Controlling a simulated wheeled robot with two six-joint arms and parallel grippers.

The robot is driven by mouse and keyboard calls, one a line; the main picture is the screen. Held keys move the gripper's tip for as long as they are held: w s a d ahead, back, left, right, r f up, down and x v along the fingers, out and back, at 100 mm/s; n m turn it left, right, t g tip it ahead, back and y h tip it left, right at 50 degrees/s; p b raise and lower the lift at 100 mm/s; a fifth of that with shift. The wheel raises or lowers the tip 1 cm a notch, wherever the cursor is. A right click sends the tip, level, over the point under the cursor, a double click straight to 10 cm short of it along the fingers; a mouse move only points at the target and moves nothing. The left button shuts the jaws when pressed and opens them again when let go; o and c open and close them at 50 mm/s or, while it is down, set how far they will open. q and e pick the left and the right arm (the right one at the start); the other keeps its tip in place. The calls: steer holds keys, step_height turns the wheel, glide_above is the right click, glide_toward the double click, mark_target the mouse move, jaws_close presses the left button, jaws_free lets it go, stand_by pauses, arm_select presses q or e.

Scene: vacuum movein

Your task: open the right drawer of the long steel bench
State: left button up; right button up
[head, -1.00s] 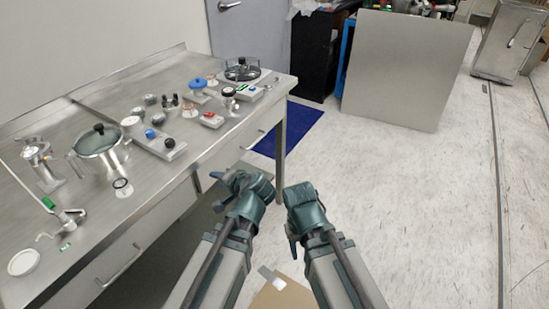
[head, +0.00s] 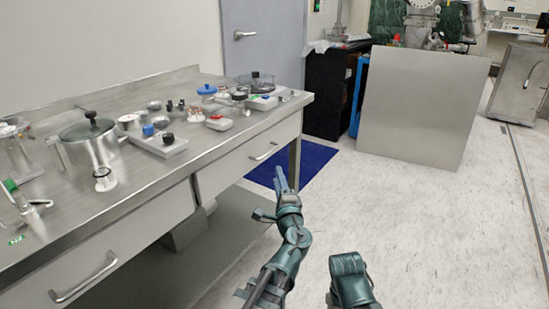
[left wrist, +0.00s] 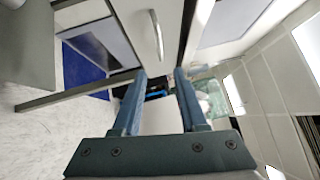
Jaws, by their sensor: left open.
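The long steel bench (head: 150,200) runs along the left in the head view. Its right drawer (head: 235,172) looks shut, with a bar handle (head: 264,152) on its front. My left gripper (head: 280,175) is just right of and below that handle in the picture, apart from it. In the left wrist view the open, empty fingers (left wrist: 160,78) point forward, and the drawer handle (left wrist: 156,35) shows beyond their tips. My right arm shows only as a teal part at the bottom of the head view; I cannot make out its jaws.
The bench's left drawer with its handle (head: 84,278) looks shut. A pot (head: 88,145) and several instruments stand on the bench top. A blue mat (head: 318,158) lies past the bench end, near a black cabinet (head: 326,95) and a grey panel (head: 418,105). Floor at right is clear.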

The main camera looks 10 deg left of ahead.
mark_target(270, 152)
arm_select(q)
steer(key=p+x, duration=0.1)
steer(key=x, duration=1.2)
steer(key=shift+w+a+p, duration=0.3)
steer(key=shift+w+p, duration=0.05)
steer(key=shift+p, duration=0.05)
jaws_close()
stand_by(0.8)
